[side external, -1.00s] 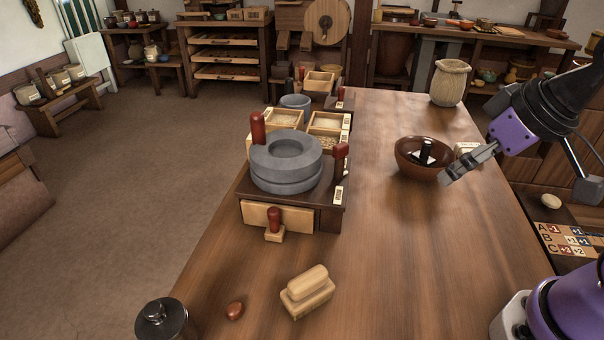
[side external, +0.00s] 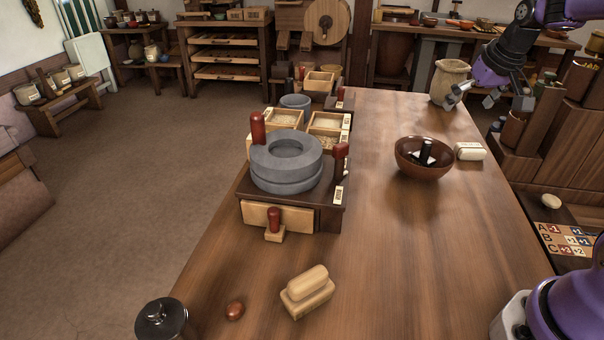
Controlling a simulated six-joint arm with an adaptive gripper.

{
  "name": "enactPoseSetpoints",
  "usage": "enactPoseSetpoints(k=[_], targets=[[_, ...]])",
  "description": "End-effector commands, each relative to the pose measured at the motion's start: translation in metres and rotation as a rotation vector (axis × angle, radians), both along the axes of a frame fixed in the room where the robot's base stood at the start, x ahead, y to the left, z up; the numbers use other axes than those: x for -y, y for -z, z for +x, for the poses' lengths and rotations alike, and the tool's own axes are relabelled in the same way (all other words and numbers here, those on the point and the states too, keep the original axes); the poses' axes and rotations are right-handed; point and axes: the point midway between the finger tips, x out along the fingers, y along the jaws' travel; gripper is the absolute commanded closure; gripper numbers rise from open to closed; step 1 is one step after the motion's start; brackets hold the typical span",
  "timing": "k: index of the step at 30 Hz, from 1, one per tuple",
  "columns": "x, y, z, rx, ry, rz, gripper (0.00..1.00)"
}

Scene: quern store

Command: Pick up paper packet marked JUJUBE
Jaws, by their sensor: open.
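A small whitish packet (side external: 470,151) lies on the wooden table just right of the brown bowl; its marking is too small to read, so I cannot tell if it says JUJUBE. My gripper (side external: 469,103) is open and empty, with its fingers spread and pointing down at the far right of the table. In the picture it is above the packet and clearly apart from it. One finger overlaps the beige pot in the view; I cannot tell if they touch.
The brown bowl (side external: 423,160) holds a dark object. The beige pot (side external: 449,76) stands at the table's far end. A grey stone quern (side external: 287,176) sits at the table's left, with grain boxes behind it. The table's (side external: 430,250) front right is clear.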

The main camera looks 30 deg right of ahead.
Motion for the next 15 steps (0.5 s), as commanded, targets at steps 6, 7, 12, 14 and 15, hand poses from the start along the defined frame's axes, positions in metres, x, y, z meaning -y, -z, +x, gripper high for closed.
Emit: enactPoseSetpoints(k=[6, 7, 12, 14, 15], targets=[[0.097, 0.045, -0.009, -0.018, 0.143, 0.02, 0.0], [0.103, 0.049, -0.011, -0.019, 0.152, 0.02, 0.0], [0.121, 0.068, -0.012, -0.021, 0.173, 0.024, 0.0], [0.123, 0.078, -0.009, -0.022, 0.173, 0.025, 0.0], [0.124, 0.084, -0.007, -0.021, 0.172, 0.024, 0.0]])
